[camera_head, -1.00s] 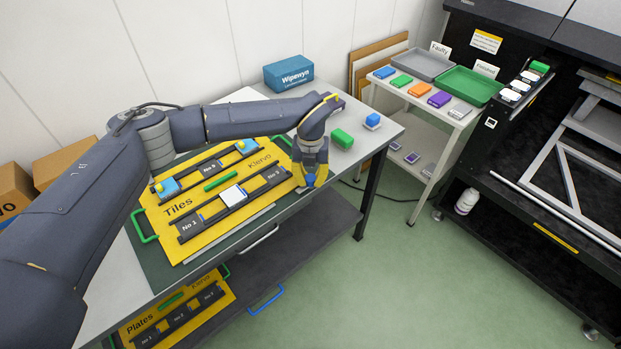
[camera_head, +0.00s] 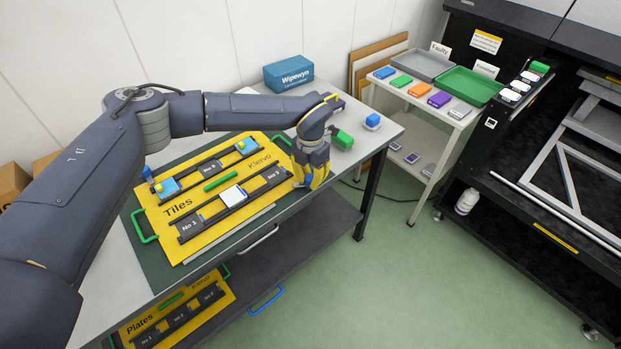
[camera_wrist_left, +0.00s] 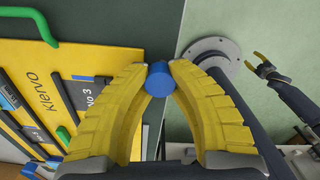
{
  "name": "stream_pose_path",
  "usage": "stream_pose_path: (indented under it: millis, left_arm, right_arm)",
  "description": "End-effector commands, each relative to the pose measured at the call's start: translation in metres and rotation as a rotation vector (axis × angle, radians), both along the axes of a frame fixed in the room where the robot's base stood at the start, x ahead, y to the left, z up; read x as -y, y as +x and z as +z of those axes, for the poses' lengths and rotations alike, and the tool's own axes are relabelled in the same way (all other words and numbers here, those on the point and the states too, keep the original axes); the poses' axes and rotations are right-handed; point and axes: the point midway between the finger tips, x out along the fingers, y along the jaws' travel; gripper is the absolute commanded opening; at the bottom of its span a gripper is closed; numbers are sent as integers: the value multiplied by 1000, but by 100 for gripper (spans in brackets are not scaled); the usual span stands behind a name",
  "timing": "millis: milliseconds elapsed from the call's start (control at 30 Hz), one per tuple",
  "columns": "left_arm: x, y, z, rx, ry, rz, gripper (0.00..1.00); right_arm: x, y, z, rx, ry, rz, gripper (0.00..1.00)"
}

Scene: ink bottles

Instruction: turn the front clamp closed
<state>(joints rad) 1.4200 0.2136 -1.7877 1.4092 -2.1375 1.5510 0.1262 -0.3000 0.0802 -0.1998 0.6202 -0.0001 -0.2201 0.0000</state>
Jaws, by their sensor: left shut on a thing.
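My left gripper (camera_head: 305,186) is at the right end of the yellow Tiles board (camera_head: 165,226), near the table's front right edge. In the left wrist view its yellow fingers (camera_wrist_left: 159,72) are shut on a blue cylindrical knob (camera_wrist_left: 159,82), which I take to be the front clamp's. The fingers hide most of the clamp, so its angle cannot be told. A second blue knob (camera_head: 148,173) stands at the board's left end. My right gripper (camera_wrist_left: 268,70) shows small at the right of the left wrist view, fingers apart and empty.
The board holds dark No 3 strips, a white tile (camera_head: 233,195) and green handles. A blue Wipewyn box (camera_head: 289,73) is at the back. Floor is free in front.

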Motion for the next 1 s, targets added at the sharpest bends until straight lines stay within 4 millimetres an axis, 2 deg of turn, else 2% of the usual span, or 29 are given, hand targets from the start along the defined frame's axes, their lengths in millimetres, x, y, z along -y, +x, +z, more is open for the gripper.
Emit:
stream_pose_path:
  millis: [600,1000]
  left_arm:
    - [-2,-1,-1,-6,2,-582,0]
    - [-2,-1,-2,-6,3,-878,0]
  right_arm:
    - [0,0,0,0,0,0,44]
    - [0,0,0,0,0,0,44]
